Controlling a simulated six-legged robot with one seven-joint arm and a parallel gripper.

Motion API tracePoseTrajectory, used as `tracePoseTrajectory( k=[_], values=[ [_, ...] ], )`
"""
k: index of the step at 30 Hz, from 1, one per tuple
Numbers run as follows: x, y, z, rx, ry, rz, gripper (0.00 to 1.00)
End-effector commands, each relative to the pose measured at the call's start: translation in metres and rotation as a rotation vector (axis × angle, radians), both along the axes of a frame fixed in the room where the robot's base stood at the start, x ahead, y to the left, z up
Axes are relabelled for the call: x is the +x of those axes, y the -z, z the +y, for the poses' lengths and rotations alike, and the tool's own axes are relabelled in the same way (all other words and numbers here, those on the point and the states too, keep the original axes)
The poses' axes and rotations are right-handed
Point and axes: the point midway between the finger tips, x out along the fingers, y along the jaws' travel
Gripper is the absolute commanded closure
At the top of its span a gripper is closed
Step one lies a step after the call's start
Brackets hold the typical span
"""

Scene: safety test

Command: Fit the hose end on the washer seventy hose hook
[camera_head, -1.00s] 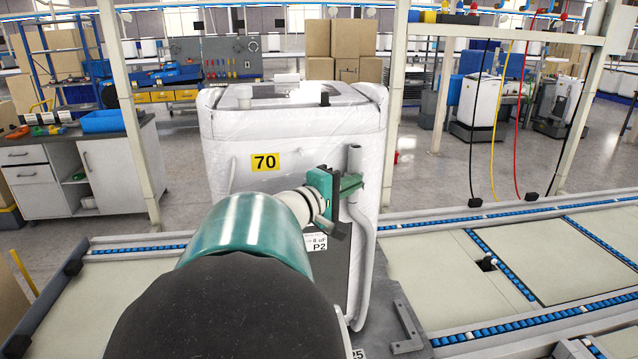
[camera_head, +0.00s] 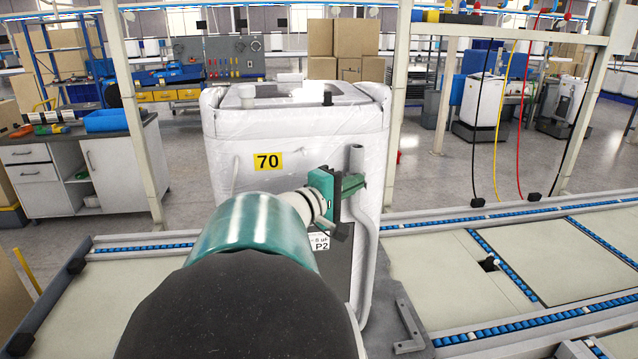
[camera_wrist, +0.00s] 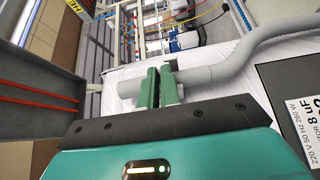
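The washer (camera_head: 290,140) stands upright, wrapped in clear film, with a yellow label 70 (camera_head: 267,161). A grey hose (camera_head: 369,245) runs up the right part of its near face, and its open hose end (camera_head: 356,158) points up. My gripper (camera_head: 354,184) is at the hose just below that end. In the wrist view, the green fingers of my gripper (camera_wrist: 159,84) are close together and overlap the hose (camera_wrist: 203,75), with the hose end (camera_wrist: 127,88) to their left. I cannot tell whether they grip it. I cannot make out the hook for certain; the fingers may cover it.
A conveyor with blue rollers (camera_head: 510,277) runs along the right. A dark bracket (camera_head: 408,325) lies right of the washer's base. A frame post (camera_head: 402,90) and hanging cables (camera_head: 497,125) stand behind. A workbench (camera_head: 75,165) is at the left.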

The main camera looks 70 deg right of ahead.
Motion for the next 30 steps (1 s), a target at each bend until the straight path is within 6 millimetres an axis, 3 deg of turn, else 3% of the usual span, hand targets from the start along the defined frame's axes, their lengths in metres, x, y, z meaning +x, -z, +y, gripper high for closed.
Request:
tracePoseTrajectory(
  k=[1, 9, 12, 18, 21, 22, 30],
  values=[
    [0.000, 0.012, 0.001, 0.026, -0.003, -0.001, 1.00],
    [0.001, 0.014, 0.000, 0.029, -0.005, -0.001, 1.00],
    [0.001, 0.014, 0.000, 0.031, -0.005, -0.001, 0.77],
    [0.005, 0.014, 0.005, 0.030, -0.009, 0.000, 0.77],
    [0.011, 0.013, 0.015, 0.029, -0.012, 0.000, 0.76],
    [0.014, 0.012, 0.020, 0.027, -0.014, 0.001, 0.70],
    [0.038, 0.006, 0.073, 0.010, -0.011, 0.000, 0.70]
  ],
)
